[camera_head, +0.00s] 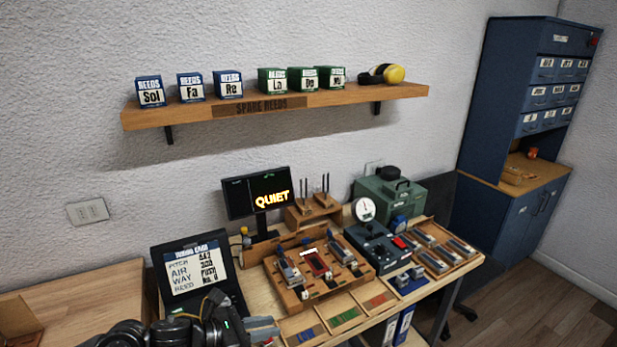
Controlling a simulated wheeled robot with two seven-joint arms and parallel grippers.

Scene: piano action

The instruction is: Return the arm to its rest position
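My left arm, dark and jointed, comes in at the bottom left. Its gripper (263,329) has grey fingers pointing right, low over the front left of the workbench. The fingers look close together, but the gap between them is too small to read. I see nothing clearly held in it. My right arm and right gripper are not in view. A wooden action tray (293,296) with small blocks and a red piece lies to the right of and behind the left gripper.
A black tuning card stand (197,268) stands close behind my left arm. A monitor (236,196) reading QUIET, a dark gauge box (372,250) and a green machine (402,200) stand on the bench. A wooden shelf (200,112) with reed boxes hangs above. A blue cabinet (487,110) is at right.

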